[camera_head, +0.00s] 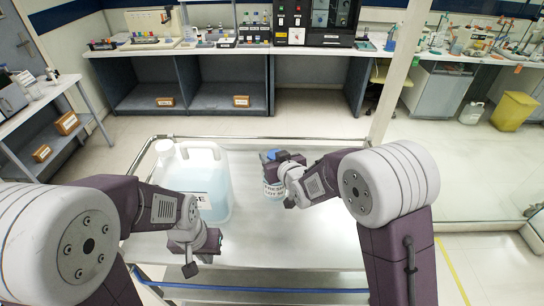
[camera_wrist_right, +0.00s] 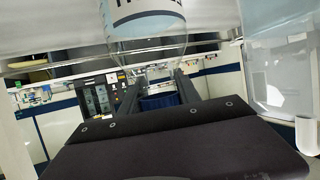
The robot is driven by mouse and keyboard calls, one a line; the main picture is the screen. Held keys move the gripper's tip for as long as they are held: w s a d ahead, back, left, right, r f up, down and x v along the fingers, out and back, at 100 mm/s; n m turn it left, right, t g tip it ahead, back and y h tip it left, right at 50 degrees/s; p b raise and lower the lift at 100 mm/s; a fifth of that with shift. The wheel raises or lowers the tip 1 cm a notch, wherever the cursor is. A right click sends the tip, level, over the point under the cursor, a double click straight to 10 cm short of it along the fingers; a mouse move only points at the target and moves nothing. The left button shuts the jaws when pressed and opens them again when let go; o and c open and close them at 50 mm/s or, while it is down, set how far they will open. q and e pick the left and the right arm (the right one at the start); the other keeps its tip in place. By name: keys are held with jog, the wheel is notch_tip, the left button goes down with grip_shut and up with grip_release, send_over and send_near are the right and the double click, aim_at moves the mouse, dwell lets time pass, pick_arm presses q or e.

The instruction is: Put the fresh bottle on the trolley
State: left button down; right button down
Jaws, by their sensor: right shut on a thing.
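The fresh bottle (camera_head: 274,191) is a small clear bottle with a blue cap and a white label reading "FRESH LOT". It looks upright over the steel top of the trolley (camera_head: 300,240); whether its base touches is unclear. My right gripper (camera_head: 281,162) is shut on it near the blue cap. In the right wrist view the bottle (camera_wrist_right: 147,22) fills the top, with its cap (camera_wrist_right: 158,101) between the fingers. My left gripper (camera_head: 197,258) hangs over the trolley's near left, apart from the bottle; its finger gap is not clear.
A large translucent jug (camera_head: 211,166) with pale blue liquid and a partly hidden label stands on the trolley, left of the bottle. A metal rail (camera_head: 300,139) runs along the trolley's far edge. The trolley top right of the bottle is partly behind my right arm. Lab benches (camera_head: 215,50) stand beyond.

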jog(key=c, duration=0.9)
grip_release()
jog(key=shift+f, duration=0.1)
jog(key=shift+o, duration=0.2)
